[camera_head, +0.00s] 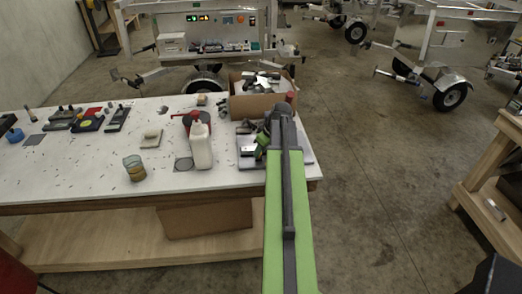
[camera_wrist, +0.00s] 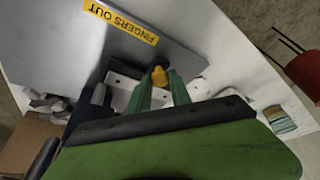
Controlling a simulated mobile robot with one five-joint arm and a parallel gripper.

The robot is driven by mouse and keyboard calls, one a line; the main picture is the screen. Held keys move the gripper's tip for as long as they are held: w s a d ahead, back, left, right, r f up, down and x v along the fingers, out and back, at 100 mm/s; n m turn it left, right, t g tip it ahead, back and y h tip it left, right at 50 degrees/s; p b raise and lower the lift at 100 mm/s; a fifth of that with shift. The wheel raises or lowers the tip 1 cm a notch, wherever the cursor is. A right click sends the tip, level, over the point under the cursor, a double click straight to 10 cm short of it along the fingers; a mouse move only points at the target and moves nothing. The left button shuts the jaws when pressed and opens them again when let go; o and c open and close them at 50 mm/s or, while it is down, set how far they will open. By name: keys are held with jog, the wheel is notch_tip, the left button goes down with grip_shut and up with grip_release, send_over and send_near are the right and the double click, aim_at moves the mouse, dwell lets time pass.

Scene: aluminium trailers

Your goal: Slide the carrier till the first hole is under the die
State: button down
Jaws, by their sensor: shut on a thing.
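In the wrist view my gripper (camera_wrist: 160,82) has its two green fingers shut on a small yellow knob (camera_wrist: 159,75). The knob appears to stand on a pale strip with dark holes, likely the carrier (camera_wrist: 119,82), at the foot of a grey press body (camera_wrist: 140,55) with a yellow "FINGERS OUT" label (camera_wrist: 122,21). The die itself and the first hole cannot be made out. In the head view the press base (camera_head: 245,163) shows at the table's right end, and my green arm covers the gripper and most of the press.
Open floor (camera_head: 375,160) lies to the right.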

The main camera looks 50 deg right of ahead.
dwell(0.4)
jog(key=shift+s+d, duration=0.75)
jog(key=shift+d, duration=0.1)
jog(key=c, duration=1.2)
grip_release()
jog(key=shift+o, duration=0.2)
jog(key=p+v, duration=0.7)
jog(key=shift+r, duration=0.25)
